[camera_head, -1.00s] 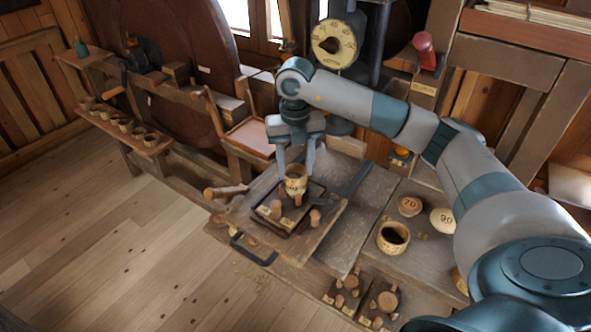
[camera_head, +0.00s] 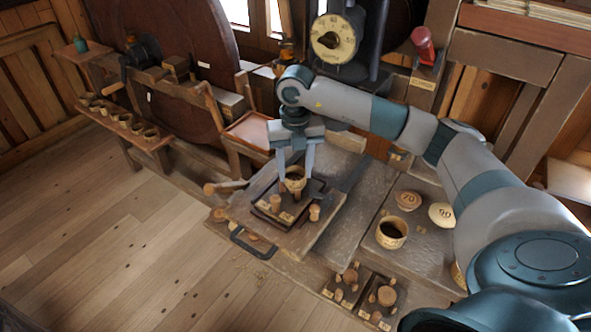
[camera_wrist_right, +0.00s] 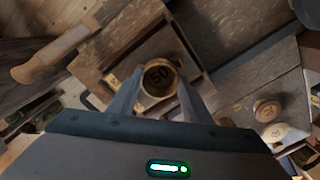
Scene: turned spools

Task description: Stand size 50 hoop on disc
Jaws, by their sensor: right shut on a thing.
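My right gripper (camera_head: 295,178) is shut on a light wooden hoop (camera_head: 295,184), with a finger on each side of it. The hoop is upright over the dark square tray (camera_head: 262,221) on the wooden board. In the right wrist view the hoop (camera_wrist_right: 146,75) shows as a ring between my fingertips (camera_wrist_right: 158,92). A face marked 50 (camera_wrist_right: 159,81), which looks like the disc, shows inside the ring. I cannot tell whether the hoop touches it. My left gripper is not in view.
Discs marked 70 (camera_head: 408,200) and 90 (camera_head: 441,215) and a dark-centred round hoop (camera_head: 391,232) lie on the bench to the right. Small peg blocks (camera_head: 380,300) sit at the front. A dial (camera_head: 334,38) stands behind. The floor at left is clear.

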